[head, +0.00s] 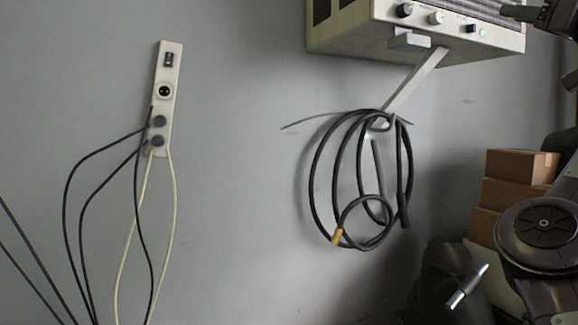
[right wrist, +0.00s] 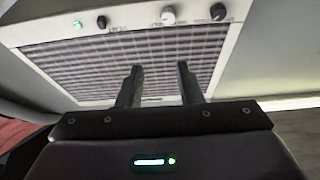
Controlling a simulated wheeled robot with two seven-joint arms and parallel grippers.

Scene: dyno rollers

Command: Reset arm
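My right gripper (head: 510,12) is at the top right of the head view, close to the front of a beige wall unit (head: 350,35). In the right wrist view its two dark fingers (right wrist: 159,85) stand apart with nothing between them. Behind them is the unit's dark grille (right wrist: 100,62), with knobs (right wrist: 168,15) and a green light on the strip above. I cannot tell whether the fingers touch the unit. Parts of my right arm fill the right edge of the head view. My left gripper is not in the head view.
Looped black cables (head: 315,185) hang from a bracket (head: 415,80) below the unit. A pale socket strip (head: 165,95) with plugged-in cables is on the left wall. Cardboard boxes (head: 520,165) are stacked at the right. The wall between strip and cables is bare.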

